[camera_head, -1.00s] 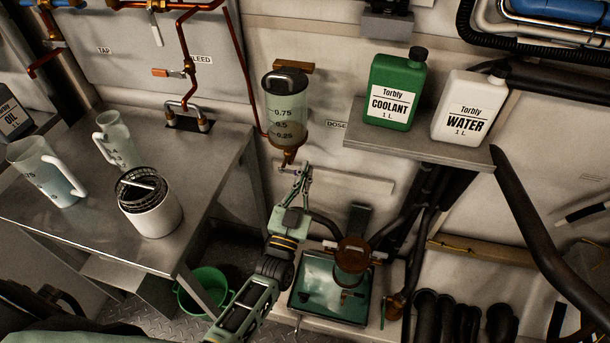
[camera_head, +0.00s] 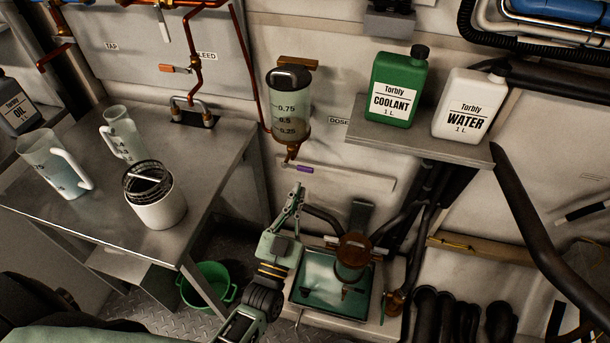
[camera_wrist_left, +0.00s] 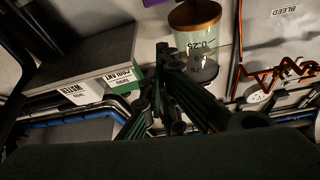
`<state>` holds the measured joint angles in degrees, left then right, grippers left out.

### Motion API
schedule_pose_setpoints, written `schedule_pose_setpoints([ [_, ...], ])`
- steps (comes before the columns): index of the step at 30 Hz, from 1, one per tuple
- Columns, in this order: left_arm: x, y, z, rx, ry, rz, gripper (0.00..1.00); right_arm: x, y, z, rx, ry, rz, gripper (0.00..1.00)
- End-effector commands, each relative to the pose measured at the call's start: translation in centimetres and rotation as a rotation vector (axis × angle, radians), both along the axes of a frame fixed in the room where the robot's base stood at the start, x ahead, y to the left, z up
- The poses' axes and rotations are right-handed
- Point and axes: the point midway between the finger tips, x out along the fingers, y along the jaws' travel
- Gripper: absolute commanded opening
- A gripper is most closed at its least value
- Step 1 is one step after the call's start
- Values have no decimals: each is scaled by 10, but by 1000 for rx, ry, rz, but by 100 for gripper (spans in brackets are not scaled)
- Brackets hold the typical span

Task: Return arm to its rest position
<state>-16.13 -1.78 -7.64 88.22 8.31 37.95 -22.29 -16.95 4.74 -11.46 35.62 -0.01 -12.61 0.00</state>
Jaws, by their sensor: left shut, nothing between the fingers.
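My left gripper (camera_head: 298,190) is shut and empty. It points up, in front of the wall below the dosing vessel (camera_head: 289,108), apart from it. The vessel is clear, with graduation marks and a copper outlet; a purple-handled part (camera_head: 304,169) shows just below that outlet. In the left wrist view my left gripper's fingers (camera_wrist_left: 163,55) are close together, with the vessel (camera_wrist_left: 197,35) beyond them. My right gripper is not in view.
A shelf (camera_head: 425,135) holds a green coolant jug (camera_head: 396,88) and a white water jug (camera_head: 468,105). A metal table (camera_head: 95,215) at left carries two clear jugs and a white canister (camera_head: 160,205). A green tray (camera_head: 320,305) and a green bucket (camera_head: 212,285) sit low.

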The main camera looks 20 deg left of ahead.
Motion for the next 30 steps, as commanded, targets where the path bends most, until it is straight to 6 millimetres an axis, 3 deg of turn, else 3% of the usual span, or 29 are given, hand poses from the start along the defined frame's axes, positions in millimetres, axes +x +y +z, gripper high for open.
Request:
schedule_pose_setpoints([
  [7, -4, -1, -4, 0, 9, -3, 0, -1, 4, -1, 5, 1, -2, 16],
  [11, -4, -6, -41, 3, 105, -29, 0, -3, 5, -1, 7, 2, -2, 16],
  [14, -11, -13, -102, 6, 262, -66, 0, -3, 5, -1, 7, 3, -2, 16],
  [16, -24, -16, -153, 6, 399, -93, 0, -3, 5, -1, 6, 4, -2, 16],
  [20, -62, -18, -247, 8, 659, -128, 0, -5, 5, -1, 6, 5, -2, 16],
  [24, -123, -12, -336, 9, 934, -146, 0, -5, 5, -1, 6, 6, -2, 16],
  [26, -154, -6, -369, 10, 1050, -145, 0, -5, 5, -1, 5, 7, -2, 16],
  [30, -238, 12, -435, 15, 1321, -128, 0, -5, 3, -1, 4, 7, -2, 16],
])
